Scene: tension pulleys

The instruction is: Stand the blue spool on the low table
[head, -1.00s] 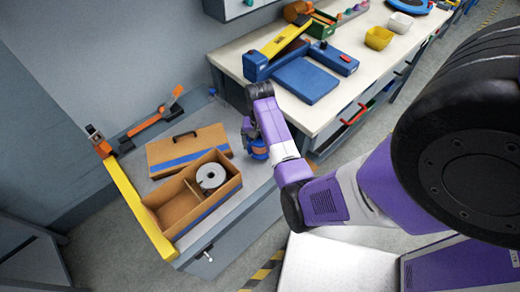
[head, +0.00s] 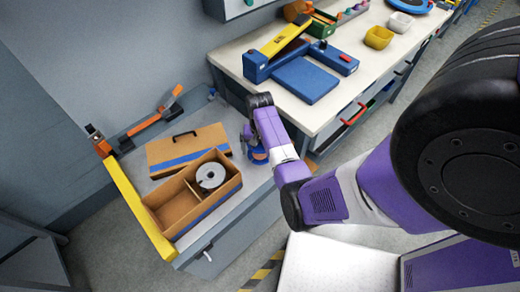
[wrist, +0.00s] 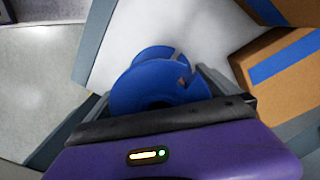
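The blue spool (head: 258,156) is at the right end of the low table (head: 225,116), partly hidden by my arm in the head view. In the wrist view the spool (wrist: 160,85) shows two round blue flanges, one partly behind the other, with a notch at the right. My gripper (wrist: 150,98) has its fingers on both sides of the spool and appears shut on it. In the head view my gripper (head: 250,143) is over the table's right part. I cannot tell whether the spool touches the tabletop.
An open cardboard box (head: 160,199) with a grey-white spool (head: 210,176) stands left of my gripper. Its lid (head: 190,146) lies behind it. A yellow rail (head: 137,205) edges the table's left side. A higher workbench (head: 330,112) is at the right.

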